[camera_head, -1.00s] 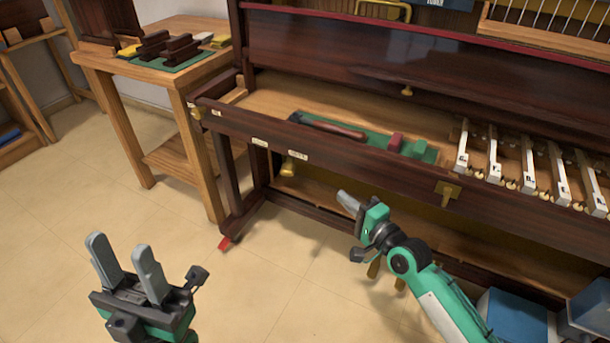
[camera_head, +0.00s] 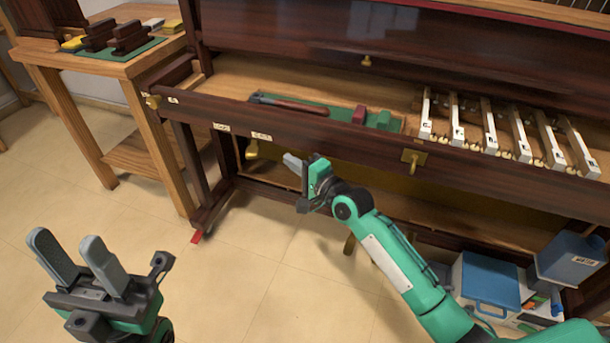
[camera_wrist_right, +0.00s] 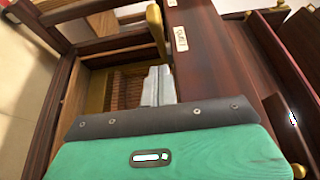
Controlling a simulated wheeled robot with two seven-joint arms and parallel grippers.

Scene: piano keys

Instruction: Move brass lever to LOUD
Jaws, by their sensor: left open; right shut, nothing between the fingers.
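The brass lever (camera_head: 252,149) hangs under the front rail of the piano, beside the right-hand of two small pale labels. The left label (camera_head: 221,127) seems to read LOUD, and the right label (camera_head: 262,135) seems to read QUIET. In the right wrist view the lever (camera_wrist_right: 157,30) stands just beyond my fingertips, next to a label (camera_wrist_right: 181,38). My right gripper (camera_head: 292,161) is shut and empty, to the right of the lever and apart from it. Its closed fingers also show in the wrist view (camera_wrist_right: 159,85). My left gripper (camera_head: 78,262) is open and empty over the floor.
The piano's front rail (camera_head: 330,135) runs above my right gripper, with a brass latch (camera_head: 413,157) further right. Several white keys (camera_head: 487,127) lie behind it. A wooden table (camera_head: 85,62) stands left. A blue box (camera_head: 490,281) is at lower right. Floor at left is clear.

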